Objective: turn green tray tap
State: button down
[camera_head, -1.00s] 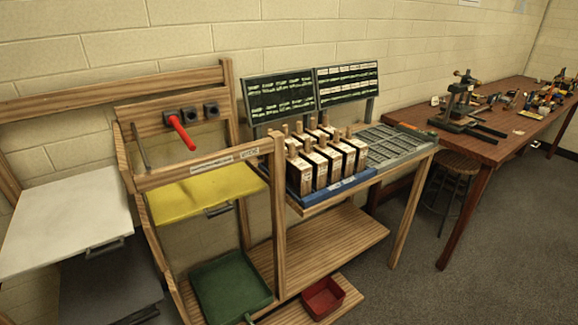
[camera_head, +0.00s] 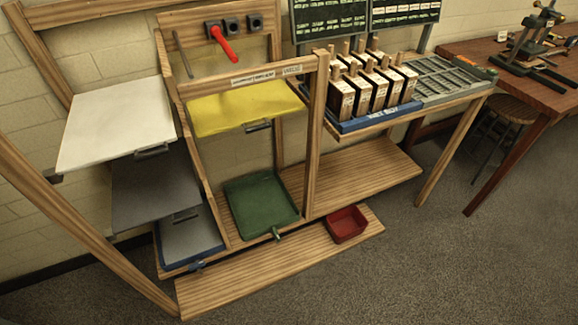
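The green tray (camera_head: 238,191) sits low in the wooden rack, below the yellow tray (camera_head: 235,104). Its small tap (camera_head: 276,233) sticks out at the front lower edge, toward the lower shelf board. Which way the tap handle is turned is too small to tell. My gripper and arm are not in view.
A red bin (camera_head: 346,224) stands on the low board (camera_head: 285,262), right of the tap. White (camera_head: 95,140), grey (camera_head: 133,205) and blue-edged (camera_head: 215,252) trays fill the left bay. A wooden post (camera_head: 318,140) rises right of the green tray. The carpet (camera_head: 430,270) in front is clear.

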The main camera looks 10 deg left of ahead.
aim_at(277, 236)
jog(key=i+l+u, duration=0.25)
jog(key=i+u, duration=0.15)
jog(key=i+l+u, duration=0.75)
jog(key=i+l, duration=0.05)
jog(key=l, duration=0.05)
